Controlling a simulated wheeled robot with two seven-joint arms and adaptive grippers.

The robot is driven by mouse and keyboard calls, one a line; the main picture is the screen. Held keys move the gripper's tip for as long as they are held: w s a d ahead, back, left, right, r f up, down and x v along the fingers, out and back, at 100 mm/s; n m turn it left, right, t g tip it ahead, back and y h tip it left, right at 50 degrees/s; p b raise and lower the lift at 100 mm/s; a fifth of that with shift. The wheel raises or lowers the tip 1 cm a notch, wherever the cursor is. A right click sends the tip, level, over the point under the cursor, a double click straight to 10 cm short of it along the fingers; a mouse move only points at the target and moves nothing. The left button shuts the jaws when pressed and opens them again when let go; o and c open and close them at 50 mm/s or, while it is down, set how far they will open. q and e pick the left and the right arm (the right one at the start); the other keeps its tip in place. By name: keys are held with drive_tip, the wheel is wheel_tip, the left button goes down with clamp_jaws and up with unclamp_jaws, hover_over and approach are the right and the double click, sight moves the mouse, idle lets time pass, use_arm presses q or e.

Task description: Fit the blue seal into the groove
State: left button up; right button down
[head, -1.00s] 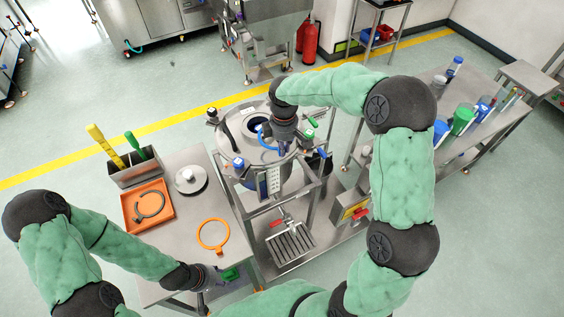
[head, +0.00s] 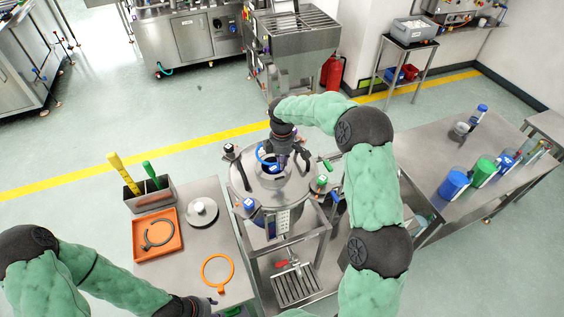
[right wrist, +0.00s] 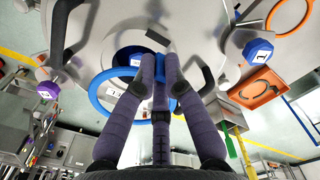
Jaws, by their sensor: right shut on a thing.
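The blue seal (head: 262,156), a ring, is held by my right gripper (head: 291,166) above the steel vessel's lid (head: 242,181). In the right wrist view the blue seal (right wrist: 97,101) runs between the fingers of my right gripper (right wrist: 160,92), which are shut on it. A round dark opening (right wrist: 128,58) in the lid lies beyond the seal, partly covered by it and the fingers. The seal looks off-centre from the opening. I cannot make out the groove or tell whether the seal touches the lid. My left gripper (head: 202,306) is at the bottom edge, its fingers unclear.
Lid clamps with blue (head: 249,203) and green (head: 322,182) tops stand around the lid. The left table holds an orange tray (head: 177,249) with a dark ring, an orange ring (head: 217,272) and a steel disc (head: 202,212). A right table (head: 420,185) carries several containers.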

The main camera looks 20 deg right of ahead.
drive_tip(key=b, duration=0.3)
hover_over(282, 185)
drive_tip(key=shift+f, duration=2.4)
drive_tip(key=shift+s+f+m+b, duration=0.1)
drive_tip(key=shift+f+m+b, duration=0.3)
drive_tip(key=shift+f, duration=0.8)
idle(3.4)
drive_tip(key=c, duration=1.2)
unclamp_jaws()
drive_tip(key=shift+c, duration=0.2)
drive_tip(key=shift+r, duration=0.1)
